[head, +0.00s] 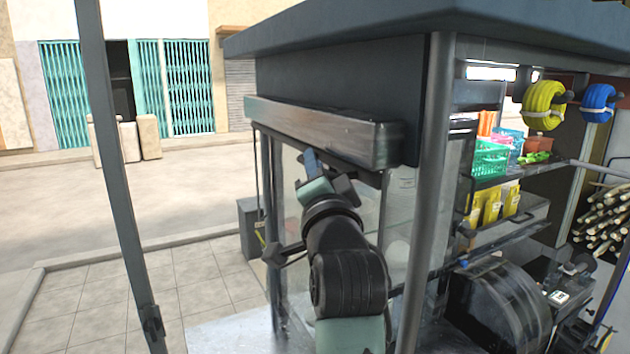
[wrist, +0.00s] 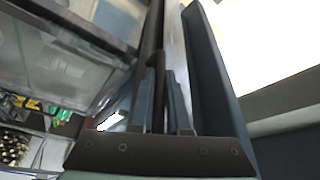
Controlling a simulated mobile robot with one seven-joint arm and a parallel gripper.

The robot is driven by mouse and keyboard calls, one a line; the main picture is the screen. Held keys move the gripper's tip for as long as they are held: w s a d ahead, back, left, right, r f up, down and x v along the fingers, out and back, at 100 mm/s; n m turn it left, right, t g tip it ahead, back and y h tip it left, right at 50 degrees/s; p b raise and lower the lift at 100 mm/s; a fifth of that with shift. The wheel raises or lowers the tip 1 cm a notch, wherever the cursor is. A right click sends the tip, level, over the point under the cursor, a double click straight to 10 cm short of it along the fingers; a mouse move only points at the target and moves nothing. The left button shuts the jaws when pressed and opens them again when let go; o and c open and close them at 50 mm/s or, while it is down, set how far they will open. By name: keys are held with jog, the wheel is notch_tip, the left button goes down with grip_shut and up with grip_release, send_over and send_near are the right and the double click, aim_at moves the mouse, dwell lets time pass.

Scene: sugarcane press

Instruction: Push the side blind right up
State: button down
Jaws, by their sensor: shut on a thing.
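The side blind (head: 330,90) looks like the dark panel under the stall's roof edge, with a thick, worn grey bar (head: 315,132) along its bottom. Little of the blind hangs down, and the side opening below the bar is clear. My gripper (head: 311,162) is just under the bar, toward its middle, reaching up from below. In the wrist view, the fingers (wrist: 164,98) are shut on a thin dark strip (wrist: 159,68), which seems to be part of the blind's lower edge. The exact contact is hidden in the head view.
A grey upright post (head: 428,190) stands right of my arm. Beyond it are shelves with a green basket (head: 489,158), yellow packets (head: 490,205), coiled hoses (head: 543,104) and cane sticks (head: 603,220). A thin pole (head: 115,175) stands at left. The paved ground left of the stall is open.

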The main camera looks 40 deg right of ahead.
jog(key=shift+s+r, duration=0.15)
jog(key=shift+r, duration=0.45)
jog(key=c, duration=0.9)
grip_release()
jog(key=shift+f, duration=0.25)
jog(key=shift+s+a+f+b, duration=0.25)
jog(key=shift+s+f+b, duration=0.05)
jog(key=shift+b, duration=0.15)
jog(key=b+v, duration=0.2)
jog(key=v, duration=0.2)
jog(key=b+v, duration=0.2)
jog(key=v, duration=0.2)
jog(key=b+v, duration=0.2)
jog(key=v, duration=0.2)
jog(key=shift+r, duration=0.25)
